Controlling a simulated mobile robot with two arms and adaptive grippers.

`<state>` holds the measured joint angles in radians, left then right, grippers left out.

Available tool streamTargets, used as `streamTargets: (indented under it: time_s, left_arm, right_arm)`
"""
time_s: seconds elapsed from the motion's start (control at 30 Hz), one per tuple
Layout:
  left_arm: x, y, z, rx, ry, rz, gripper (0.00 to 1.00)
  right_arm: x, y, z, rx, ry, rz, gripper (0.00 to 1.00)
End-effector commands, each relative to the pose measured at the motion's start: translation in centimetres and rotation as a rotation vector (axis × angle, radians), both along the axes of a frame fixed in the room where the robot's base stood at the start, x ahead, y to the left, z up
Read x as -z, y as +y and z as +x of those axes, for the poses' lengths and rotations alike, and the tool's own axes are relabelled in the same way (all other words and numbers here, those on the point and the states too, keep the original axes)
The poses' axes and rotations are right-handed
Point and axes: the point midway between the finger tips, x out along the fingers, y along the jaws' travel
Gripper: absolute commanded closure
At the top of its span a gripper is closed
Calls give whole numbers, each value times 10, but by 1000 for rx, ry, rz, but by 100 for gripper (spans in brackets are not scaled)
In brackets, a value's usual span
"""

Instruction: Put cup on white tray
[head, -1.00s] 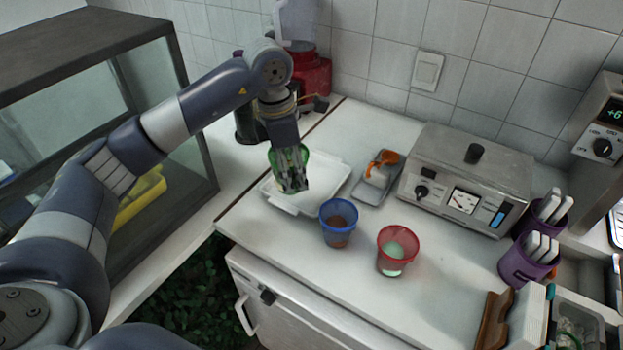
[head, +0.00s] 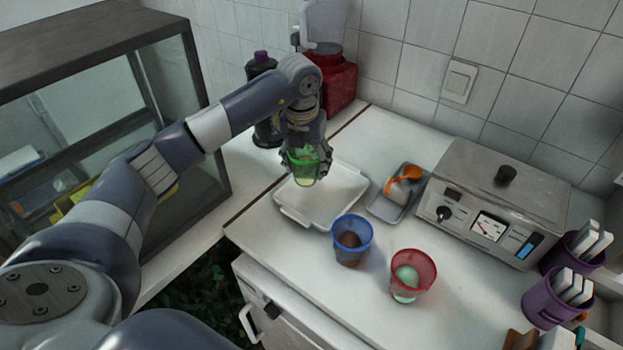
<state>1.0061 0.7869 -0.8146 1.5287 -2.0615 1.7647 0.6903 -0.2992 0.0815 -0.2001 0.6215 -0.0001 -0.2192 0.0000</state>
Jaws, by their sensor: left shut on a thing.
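A green translucent cup (head: 303,170) is held in my left gripper (head: 306,155), which is shut on it. The cup is over the back left part of the white tray (head: 350,178) on the counter. I cannot tell whether the cup's base touches the tray. A blue cup (head: 351,241) with brown contents stands just in front of the tray. A red cup (head: 412,277) with a pale green scoop stands to the right of the blue one. My right gripper is not in view.
A small grey tray (head: 396,204) with an orange scoop stands right of the white tray. A metal appliance (head: 497,200) and purple holders (head: 552,297) are at the right. A dark bottle (head: 262,100) and a red machine (head: 338,85) stand behind. A glass case (head: 100,110) is at left.

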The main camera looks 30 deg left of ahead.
Motion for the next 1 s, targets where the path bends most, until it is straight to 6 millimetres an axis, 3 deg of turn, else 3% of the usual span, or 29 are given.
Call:
streamTargets:
  time_s: [0.43, 0.8, 0.83, 0.9, 1.0]
  left_arm:
    - [49, -1, 0, 2, 2, -1, 66]
    - [55, 0, 0, 2, -2, 0, 66]
    - [55, 0, 0, 2, -1, -1, 36]
    - [54, 0, 0, 2, -1, -1, 20]
    - [54, 0, 0, 2, -1, -1, 18]
  right_arm:
    - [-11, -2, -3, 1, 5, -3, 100]
    - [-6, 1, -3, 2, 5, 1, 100]
    - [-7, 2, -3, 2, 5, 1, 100]
    - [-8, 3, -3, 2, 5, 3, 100]
    - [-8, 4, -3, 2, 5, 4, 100]
